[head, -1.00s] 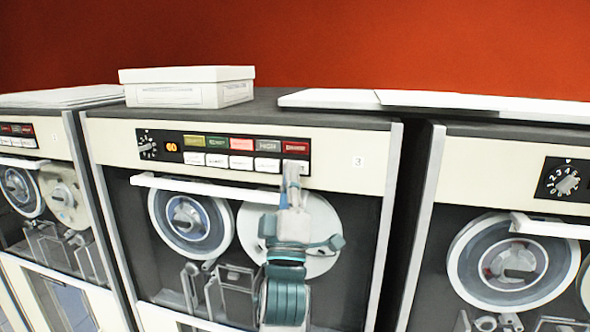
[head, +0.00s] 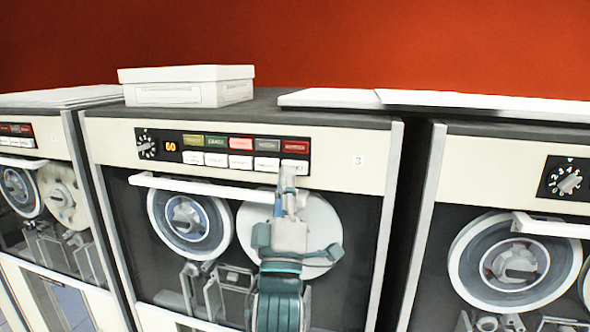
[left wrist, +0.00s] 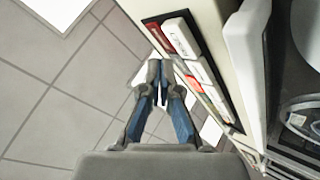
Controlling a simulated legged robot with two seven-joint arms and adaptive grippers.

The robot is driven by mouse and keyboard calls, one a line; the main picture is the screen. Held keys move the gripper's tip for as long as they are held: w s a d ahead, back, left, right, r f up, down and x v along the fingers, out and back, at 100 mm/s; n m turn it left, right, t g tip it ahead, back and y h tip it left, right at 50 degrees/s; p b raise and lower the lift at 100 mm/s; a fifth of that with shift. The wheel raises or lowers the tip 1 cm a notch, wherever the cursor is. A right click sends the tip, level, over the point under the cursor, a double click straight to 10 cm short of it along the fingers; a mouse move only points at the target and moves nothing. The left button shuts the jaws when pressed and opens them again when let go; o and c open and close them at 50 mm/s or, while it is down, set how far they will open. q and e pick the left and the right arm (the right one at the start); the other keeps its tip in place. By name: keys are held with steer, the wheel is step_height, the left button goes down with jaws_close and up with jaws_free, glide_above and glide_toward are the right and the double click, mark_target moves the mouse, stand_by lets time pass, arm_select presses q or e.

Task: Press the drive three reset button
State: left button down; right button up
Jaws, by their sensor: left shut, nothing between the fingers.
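Drive three (head: 358,160) is the middle cabinet in the head view, marked with a small 3. Its dark control panel (head: 150,157) has a row of coloured indicators above a row of white buttons; I cannot read which one is reset. The rightmost white button (head: 297,163) sits below a dark red indicator (head: 295,146). My left gripper (head: 287,177) is shut and empty, its tips just below and in front of that button. In the left wrist view, the closed fingertips (left wrist: 161,75) are beside the button panel (left wrist: 154,29); contact is hard to tell. My right gripper is not in view.
A white handle bar (head: 170,184) runs below the panel, above two tape reels (head: 190,222). Similar drives stand left and right (head: 480,150). A white box (head: 188,88) and flat white sheets (head: 450,101) lie on top. Tiled floor (left wrist: 60,100) shows in the left wrist view.

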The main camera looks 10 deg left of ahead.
arm_select(q)
steer(key=shift+s, duration=2.1)
